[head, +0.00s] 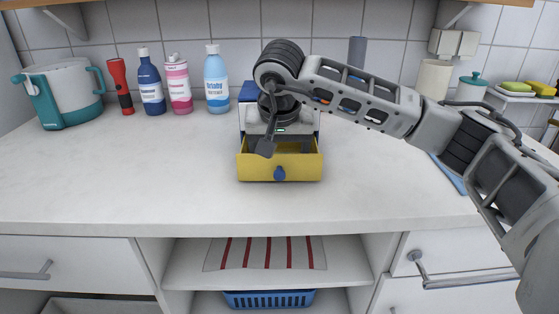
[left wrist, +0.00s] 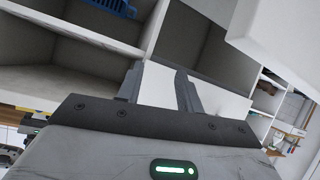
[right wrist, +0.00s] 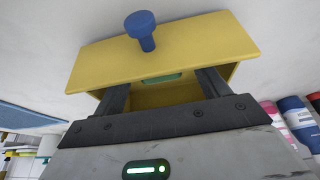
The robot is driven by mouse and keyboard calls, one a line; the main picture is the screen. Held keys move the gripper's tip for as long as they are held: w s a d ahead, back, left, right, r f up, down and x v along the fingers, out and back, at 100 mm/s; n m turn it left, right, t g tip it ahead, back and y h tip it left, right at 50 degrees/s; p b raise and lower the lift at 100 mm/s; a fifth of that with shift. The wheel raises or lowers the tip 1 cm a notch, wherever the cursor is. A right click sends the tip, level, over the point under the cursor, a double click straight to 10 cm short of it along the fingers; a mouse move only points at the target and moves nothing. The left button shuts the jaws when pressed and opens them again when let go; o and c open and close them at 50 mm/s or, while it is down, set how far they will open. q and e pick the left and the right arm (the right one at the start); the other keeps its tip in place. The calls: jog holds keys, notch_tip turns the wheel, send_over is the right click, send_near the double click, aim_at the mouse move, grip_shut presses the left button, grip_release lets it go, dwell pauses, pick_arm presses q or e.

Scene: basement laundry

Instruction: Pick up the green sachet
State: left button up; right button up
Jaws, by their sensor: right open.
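The green sachet (right wrist: 162,78) shows in the right wrist view as a small green strip inside the open yellow drawer (right wrist: 160,47), just behind the drawer's front. In the head view it is hidden from sight. The drawer (head: 280,168), with a blue knob, sticks out of a small white and blue cabinet on the counter. My right gripper (head: 266,148) points down over the drawer. In the right wrist view its open fingers (right wrist: 163,90) stand on either side of the sachet, apart from it. My left gripper (left wrist: 159,88) is open and empty, facing the shelves below the counter.
Behind the drawer to the left stand a light blue bottle (head: 216,78), a pink bottle (head: 178,84), a dark blue bottle (head: 151,84) and a red flashlight (head: 121,86). The front left counter (head: 130,180) is clear. A blue basket (head: 268,299) sits below.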

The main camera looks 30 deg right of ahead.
jog(key=c, duration=1)
jog(key=shift+r, duration=0.1)
jog(key=shift+c, duration=0.2)
